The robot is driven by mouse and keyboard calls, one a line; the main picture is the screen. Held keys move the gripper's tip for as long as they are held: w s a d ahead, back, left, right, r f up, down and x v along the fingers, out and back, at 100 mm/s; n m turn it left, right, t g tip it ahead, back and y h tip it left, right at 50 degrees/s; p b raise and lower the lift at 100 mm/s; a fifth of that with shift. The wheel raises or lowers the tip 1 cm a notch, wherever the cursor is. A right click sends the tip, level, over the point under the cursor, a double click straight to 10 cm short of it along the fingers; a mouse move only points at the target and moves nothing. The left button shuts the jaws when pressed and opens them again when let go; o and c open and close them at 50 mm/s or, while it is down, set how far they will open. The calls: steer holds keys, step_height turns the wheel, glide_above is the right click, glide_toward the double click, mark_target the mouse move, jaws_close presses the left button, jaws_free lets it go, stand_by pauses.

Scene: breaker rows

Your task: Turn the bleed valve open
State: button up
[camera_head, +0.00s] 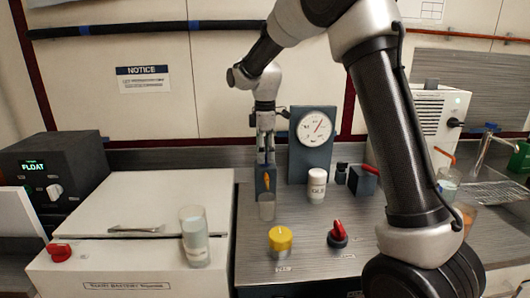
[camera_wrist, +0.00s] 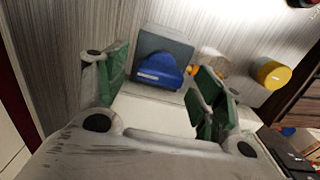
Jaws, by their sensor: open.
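My gripper (camera_head: 265,158) points down over a small blue-grey block (camera_head: 262,178) at the back middle of the bench, left of the gauge. In the wrist view the gripper (camera_wrist: 160,82) is open, with green-padded fingers either side of a blue rounded handle (camera_wrist: 160,72) on a grey block. I cannot tell whether the fingers touch it. An orange piece (camera_head: 267,181) shows at the block. A yellow round knob (camera_head: 280,239) and a red-handled knob (camera_head: 338,235) stand nearer on the bench. No readable label shows which is the bleed valve.
A dial gauge (camera_head: 314,128) on a grey panel and a white lidded jar (camera_head: 316,185) stand right of the gripper. A glass (camera_head: 194,238) stands on the white battery case (camera_head: 130,265). A black FLOAT unit (camera_head: 52,168) is at left, a sink (camera_head: 498,193) at right.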

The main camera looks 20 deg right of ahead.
steer(key=c, duration=1)
steer(key=shift+m, duration=0.3)
steer(key=m, duration=0.3)
steer(key=shift+m, duration=0.4)
steer(key=m, duration=0.4)
steer(key=shift+m, duration=0.3)
steer(key=m, duration=0.4)
steer(key=shift+m, duration=2.5)
